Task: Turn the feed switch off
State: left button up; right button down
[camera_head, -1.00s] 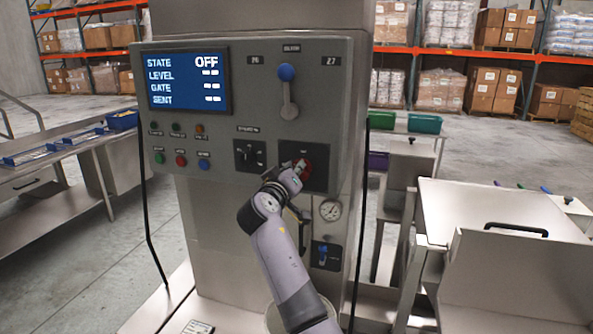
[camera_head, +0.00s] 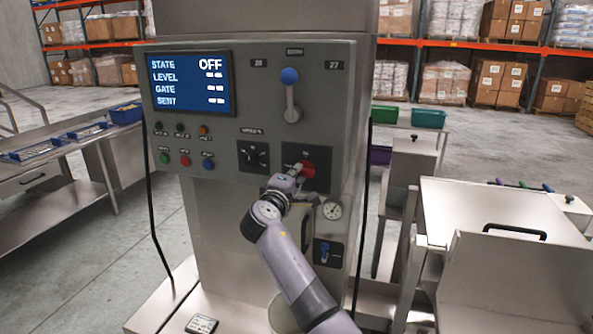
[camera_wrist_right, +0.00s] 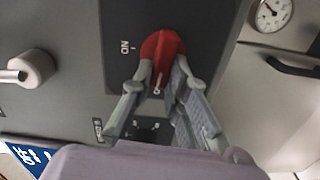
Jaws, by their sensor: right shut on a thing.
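The red rotary switch knob (camera_head: 309,169) sits on a dark plate at the lower right of the grey control panel (camera_head: 225,205). The screen (camera_head: 188,83) reads STATE OFF. My left gripper is not in view.
A blue-knobbed lever (camera_head: 290,92) stands above the switch, and a black selector (camera_head: 253,156) is to its left. A gauge (camera_head: 331,209) and a small blue valve handle (camera_head: 324,252) are below. Steel bins (camera_head: 490,205) stand at the right.

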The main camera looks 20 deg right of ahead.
jog(key=shift+a+n, duration=0.1)
jog(key=shift+n, duration=0.5)
jog(key=c, duration=1.6)
grip_release()
jog(key=shift+w+a, duration=0.1)
jog(key=shift+o, duration=0.2)
jog(key=shift+f, duration=0.1)
jog(key=v, duration=1.2)
